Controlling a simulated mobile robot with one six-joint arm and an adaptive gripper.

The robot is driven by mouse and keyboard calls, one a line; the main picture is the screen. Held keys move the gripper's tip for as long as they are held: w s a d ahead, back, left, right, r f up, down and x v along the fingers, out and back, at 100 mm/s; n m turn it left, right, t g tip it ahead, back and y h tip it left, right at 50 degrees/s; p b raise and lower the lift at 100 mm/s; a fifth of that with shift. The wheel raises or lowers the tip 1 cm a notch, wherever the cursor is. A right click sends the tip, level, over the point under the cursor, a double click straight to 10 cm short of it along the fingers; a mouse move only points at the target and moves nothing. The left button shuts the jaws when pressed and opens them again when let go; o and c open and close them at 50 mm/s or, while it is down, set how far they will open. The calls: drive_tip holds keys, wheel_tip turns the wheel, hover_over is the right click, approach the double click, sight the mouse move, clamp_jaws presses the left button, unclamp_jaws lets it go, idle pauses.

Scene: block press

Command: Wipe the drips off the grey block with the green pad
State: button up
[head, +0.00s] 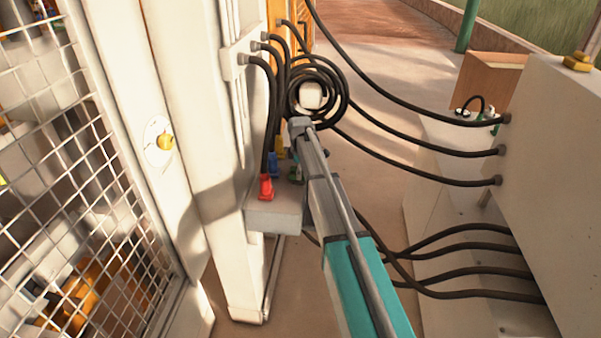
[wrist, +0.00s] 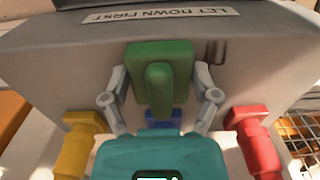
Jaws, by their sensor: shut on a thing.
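The grey block (head: 272,212) is fixed at the lower part of the pale post in the head view. Its face (wrist: 75,65) fills the upper part of the wrist view. The green pad (wrist: 147,55), with its upright green handle, is in front of that face. My gripper (wrist: 162,85) is shut on the pad, one finger on each side. I cannot tell if the pad touches the face. Dark drips (wrist: 216,52) show on the face just right of the pad's top. The pad hides the face behind it. In the head view my arm largely covers the pad.
A red coupling (wrist: 254,140), a yellow coupling (wrist: 78,145) and a blue coupling (wrist: 163,118) stand out from the block. Black hoses (head: 420,135) hang across to the pale cabinet (head: 555,170) at right. A wire-mesh guard (head: 85,170) is at left.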

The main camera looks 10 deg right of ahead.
sight(297, 191)
drive_tip(key=shift+s, duration=0.1)
drive_tip(key=shift+s+a, duration=0.25)
drive_tip(key=shift+s, duration=0.4)
drive_tip(key=shift+s+a, duration=0.2)
drive_tip(key=shift+s, duration=0.45)
drive_tip(key=shift+s+a, duration=0.25)
drive_tip(key=shift+s, duration=0.4)
drive_tip(key=shift+f, duration=0.1)
drive_tip(key=shift+s+a, duration=0.3)
drive_tip(key=shift+s, duration=0.65)
drive_tip(key=shift+s+a, duration=0.3)
drive_tip(key=shift+s, duration=0.6)
drive_tip(key=shift+r+p, duration=2.95)
drive_tip(key=shift+r, duration=0.2)
drive_tip(key=shift+r+p, duration=1.5)
drive_tip(key=shift+f, duration=0.15)
